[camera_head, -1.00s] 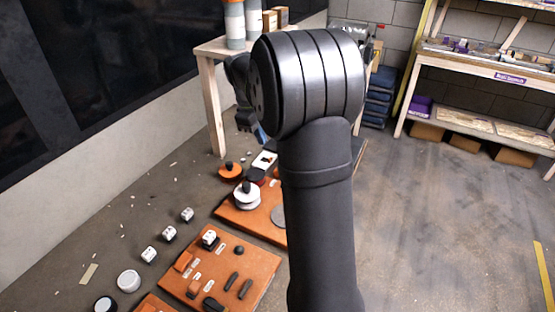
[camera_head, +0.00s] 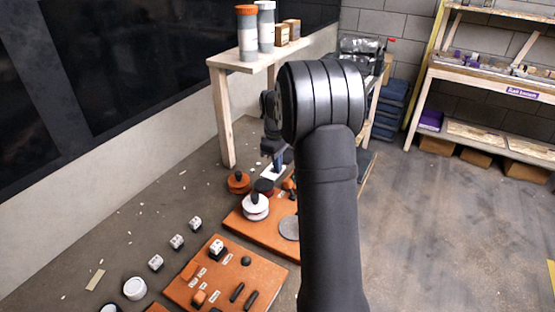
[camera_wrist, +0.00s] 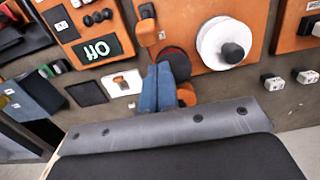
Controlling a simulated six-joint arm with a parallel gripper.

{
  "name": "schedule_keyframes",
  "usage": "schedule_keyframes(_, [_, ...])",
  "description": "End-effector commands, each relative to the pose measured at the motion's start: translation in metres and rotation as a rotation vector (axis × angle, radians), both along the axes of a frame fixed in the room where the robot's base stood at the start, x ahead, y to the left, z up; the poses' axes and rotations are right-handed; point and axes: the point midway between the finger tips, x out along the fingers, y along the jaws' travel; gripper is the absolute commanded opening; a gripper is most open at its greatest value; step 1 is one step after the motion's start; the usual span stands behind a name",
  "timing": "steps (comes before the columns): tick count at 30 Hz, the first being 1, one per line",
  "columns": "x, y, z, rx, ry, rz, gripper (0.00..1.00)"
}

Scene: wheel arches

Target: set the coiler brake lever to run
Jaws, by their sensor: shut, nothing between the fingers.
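My gripper (camera_wrist: 163,68) is shut and empty, its blue fingers side by side in the wrist view. The tips overlap the edge of a dark red disc (camera_wrist: 177,58), and I cannot tell whether they touch it. A white spool (camera_wrist: 212,42) with a black knob is right of them, on an orange board (camera_wrist: 258,12). An orange block with a dark top (camera_wrist: 146,28) is at that board's left edge. A white plate with an orange piece (camera_wrist: 124,83) lies left of the fingers. I cannot tell which part is the coiler brake lever. In the head view my gripper (camera_head: 277,158) is above the spool (camera_head: 255,207).
Another orange board (camera_head: 222,280) with small fittings lies nearer. White blocks (camera_head: 177,241) stand on the floor to its left. A wooden bench (camera_head: 226,125) with bottles stands behind. Open floor (camera_head: 440,240) lies to the right.

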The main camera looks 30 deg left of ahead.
Motion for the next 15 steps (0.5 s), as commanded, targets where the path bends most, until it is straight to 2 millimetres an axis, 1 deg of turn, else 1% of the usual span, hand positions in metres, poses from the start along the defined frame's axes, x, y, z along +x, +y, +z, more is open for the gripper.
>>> schedule_keyframes(1, [-0.001,-0.001,-0.011,-0.003,0.003,0.0,0.0])
schedule_keyframes(6, [0.0,-0.002,-0.038,-0.001,0.001,-0.001,0.0])
schedule_keyframes(10, [0.0,-0.003,-0.05,0.0,0.0,-0.001,0.0])
schedule_keyframes(15, [0.0,-0.003,-0.056,0.001,-0.001,-0.001,0.0])
